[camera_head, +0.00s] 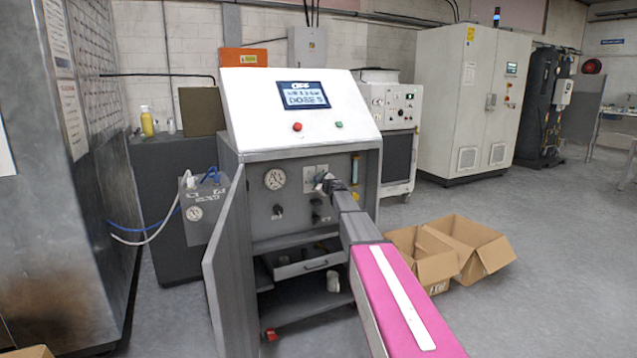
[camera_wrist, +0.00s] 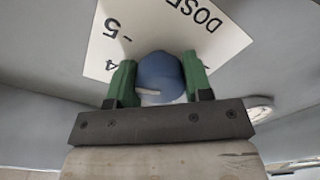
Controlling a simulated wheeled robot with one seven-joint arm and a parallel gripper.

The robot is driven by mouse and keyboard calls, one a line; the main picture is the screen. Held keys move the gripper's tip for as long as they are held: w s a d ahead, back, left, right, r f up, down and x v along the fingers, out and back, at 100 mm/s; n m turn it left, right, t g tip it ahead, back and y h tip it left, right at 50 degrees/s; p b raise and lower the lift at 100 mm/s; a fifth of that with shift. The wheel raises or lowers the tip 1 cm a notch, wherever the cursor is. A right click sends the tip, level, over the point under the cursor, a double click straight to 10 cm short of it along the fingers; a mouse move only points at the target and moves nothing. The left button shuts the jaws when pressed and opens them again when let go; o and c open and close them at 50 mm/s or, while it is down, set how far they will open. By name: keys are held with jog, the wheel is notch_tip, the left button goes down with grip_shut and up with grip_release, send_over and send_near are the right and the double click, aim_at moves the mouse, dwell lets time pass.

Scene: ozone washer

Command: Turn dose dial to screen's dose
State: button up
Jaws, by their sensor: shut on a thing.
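The screen (camera_head: 303,95) on the washer's sloped white top shows a line that looks like "DOSE 5", though the small text is hard to read. The dose dial (camera_wrist: 160,72) is a blue knob with a white mark on its lower left side. It sits on a white plate (camera_wrist: 103,42) printed with "DOSE", "5" and "4", seen rotated. My gripper (camera_wrist: 157,78) has its green fingers shut on both sides of the knob. In the head view, my gripper (camera_head: 325,181) is at the panel's upper right and hides most of the dial.
An open grey cabinet door (camera_head: 228,265) stands left of my arm. A gauge (camera_head: 274,179) and black knobs are on the same panel. An open drawer (camera_head: 305,264) is below. Cardboard boxes (camera_head: 455,250) lie on the floor to the right.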

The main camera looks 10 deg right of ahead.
jog(key=m, duration=0.5)
jog(key=shift+f, duration=0.1)
dwell(0.6)
jog(key=o, duration=0.9)
jog(key=v, duration=1.1)
